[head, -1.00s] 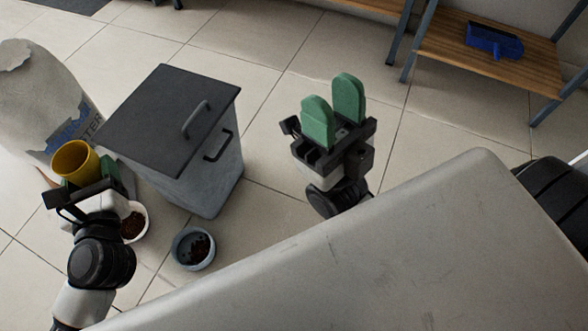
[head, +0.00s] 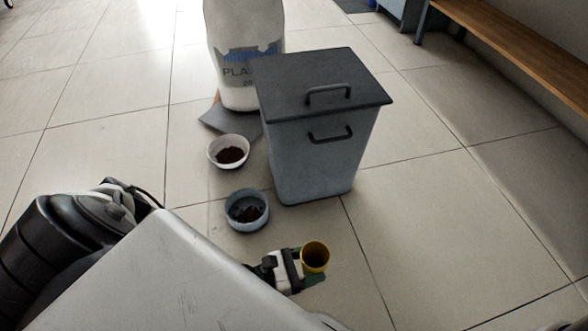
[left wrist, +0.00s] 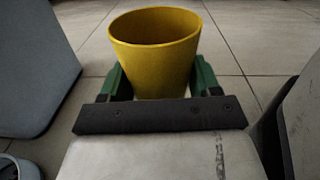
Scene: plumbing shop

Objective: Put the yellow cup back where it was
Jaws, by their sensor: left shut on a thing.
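The yellow cup (head: 315,256) is held upright by my left gripper (head: 303,272), low in the head view, in front of the grey bin. In the left wrist view the cup (left wrist: 156,55) sits between the two green finger pads, its mouth up. It looks empty, though its bottom is hard to see. My left gripper is shut on it. How high the cup is above the floor is hard to tell. My right gripper is not in view.
A grey lidded bin (head: 315,155) stands behind the cup. A blue-grey bowl (head: 247,225) and a white bowl (head: 212,158), both with dark contents, are on the floor to its left. A plaster bag (head: 240,40) stands farther back. Tiled floor is clear on the right.

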